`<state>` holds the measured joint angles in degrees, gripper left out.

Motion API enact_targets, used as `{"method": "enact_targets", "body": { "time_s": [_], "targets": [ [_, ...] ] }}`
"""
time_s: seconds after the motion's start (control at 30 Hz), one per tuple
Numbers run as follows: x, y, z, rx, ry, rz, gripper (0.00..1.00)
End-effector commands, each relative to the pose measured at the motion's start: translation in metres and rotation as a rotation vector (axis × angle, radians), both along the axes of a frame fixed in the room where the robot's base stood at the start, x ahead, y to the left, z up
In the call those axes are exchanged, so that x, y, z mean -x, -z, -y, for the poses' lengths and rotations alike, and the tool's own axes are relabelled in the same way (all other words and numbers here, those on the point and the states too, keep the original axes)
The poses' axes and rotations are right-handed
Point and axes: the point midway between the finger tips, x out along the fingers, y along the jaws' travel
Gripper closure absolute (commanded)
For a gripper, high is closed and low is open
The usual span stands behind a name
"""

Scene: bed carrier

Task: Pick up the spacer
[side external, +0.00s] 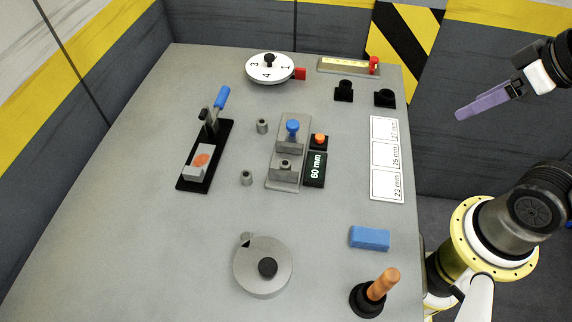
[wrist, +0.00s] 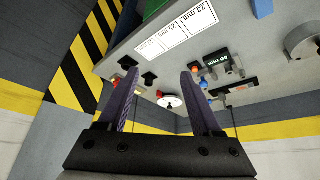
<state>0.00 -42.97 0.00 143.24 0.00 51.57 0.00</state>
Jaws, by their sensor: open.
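Small grey hollow cylinders that look like spacers are in the side view. One (side external: 262,126) stands left of the grey stepped fixture (side external: 283,182), and another (side external: 246,178) stands nearer the front. A similar ring-shaped piece (side external: 285,164) sits on the fixture, below its blue knob (side external: 292,126). I cannot tell which one is the task's spacer. My gripper (side external: 464,112) is at the right, off the table edge and far from all of them. Its purple fingers are apart and empty in the wrist view (wrist: 161,72).
A black display (side external: 315,170) reads 60 mm. A white label card (side external: 386,160), blue block (side external: 369,238), toggle clamp (side external: 205,160), numbered dial (side external: 268,68), round grey disc (side external: 263,267) and orange-handled tool (side external: 382,284) occupy the table. The left side of the table is clear.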

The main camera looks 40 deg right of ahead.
Motion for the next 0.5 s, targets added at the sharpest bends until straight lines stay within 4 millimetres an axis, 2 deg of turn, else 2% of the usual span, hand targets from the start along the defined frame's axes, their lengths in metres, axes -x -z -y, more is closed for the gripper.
{"method": "enact_targets", "body": {
  "time_s": [0.07,0.17,0.5],
  "targets": [
    [0.0000,0.0000,0.0000,0.000,0.000,0.000,0.36],
    [0.0000,0.0000,0.0000,0.000,0.000,0.000,0.54],
    [0.0000,-0.0001,0.0000,-0.010,0.019,0.000,0.54]
  ]
}}
